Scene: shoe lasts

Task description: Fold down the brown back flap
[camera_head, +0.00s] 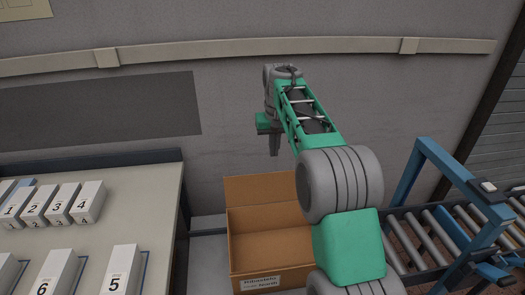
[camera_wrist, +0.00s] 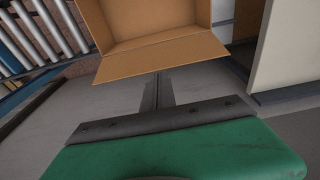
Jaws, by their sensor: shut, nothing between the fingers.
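The brown cardboard box (camera_head: 270,245) stands open at the centre bottom of the head view, with a white label on its front. Its brown back flap (camera_head: 260,189) stands raised along the far edge; my arm covers its right part. The flap also shows in the wrist view (camera_wrist: 160,57), joined to the box's near rim there. My gripper (camera_head: 274,153) hangs fingers down, above and behind the flap in the head view. In the wrist view my gripper (camera_wrist: 157,76) has its fingers together, holding nothing. Its tips appear just beside the flap's edge; contact cannot be told.
A table (camera_head: 150,215) with several numbered white boxes is at the left. A roller conveyor (camera_head: 415,240) with a blue frame (camera_head: 455,165) is at the right. The grey wall (camera_head: 230,120) with a beige rail stands close behind my gripper.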

